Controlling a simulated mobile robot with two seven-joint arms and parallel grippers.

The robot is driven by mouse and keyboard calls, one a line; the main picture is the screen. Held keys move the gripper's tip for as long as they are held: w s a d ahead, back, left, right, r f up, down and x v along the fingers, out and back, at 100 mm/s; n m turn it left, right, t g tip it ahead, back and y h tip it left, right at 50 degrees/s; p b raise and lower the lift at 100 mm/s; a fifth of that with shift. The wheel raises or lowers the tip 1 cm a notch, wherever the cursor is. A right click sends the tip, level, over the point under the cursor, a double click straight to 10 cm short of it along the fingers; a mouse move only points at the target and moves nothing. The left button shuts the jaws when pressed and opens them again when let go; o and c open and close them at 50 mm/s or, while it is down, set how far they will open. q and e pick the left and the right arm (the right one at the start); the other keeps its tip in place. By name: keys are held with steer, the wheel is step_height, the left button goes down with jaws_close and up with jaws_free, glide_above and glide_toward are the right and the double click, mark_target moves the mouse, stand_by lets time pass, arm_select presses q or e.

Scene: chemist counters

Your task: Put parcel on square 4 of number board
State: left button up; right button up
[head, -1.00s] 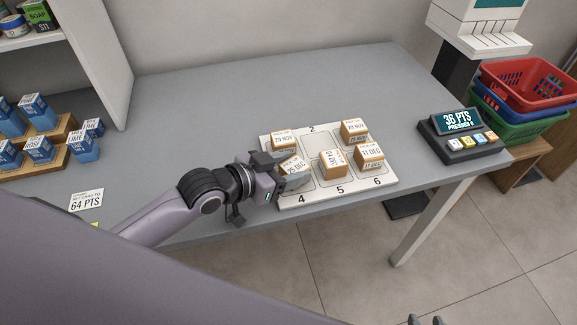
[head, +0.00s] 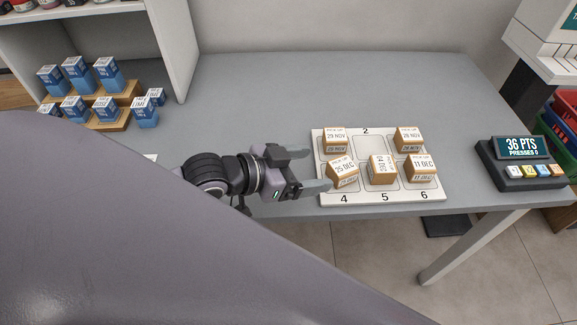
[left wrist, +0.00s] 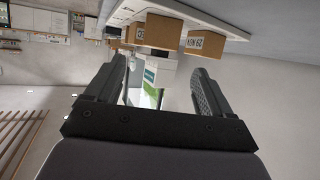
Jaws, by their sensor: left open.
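The white number board (head: 365,143) lies near the counter's front edge. A brown parcel marked 25 DEC (head: 342,172) sits on square 4, turned slightly. Other parcels sit on the board: 29 NOV (head: 336,142) on square 1, 28 NOV (head: 409,139) on square 3, a parcel with sideways lettering (head: 382,169) on square 5, and 11 DEC (head: 422,167) on square 6. Square 2 is bare. My left gripper (head: 317,169) is open and empty, just left of the 25 DEC parcel. Its spread fingers also show in the left wrist view (left wrist: 150,95). My right gripper is out of view.
A points display (head: 520,163) with coloured buttons stands at the right. Blue boxes (head: 107,74) stand on a wooden step (head: 124,96) at the left, beside a white shelf panel (head: 176,45). The grey counter (head: 260,95) behind the board is clear.

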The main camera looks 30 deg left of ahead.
arm_select(q)
steer(key=shift+v, duration=2.3)
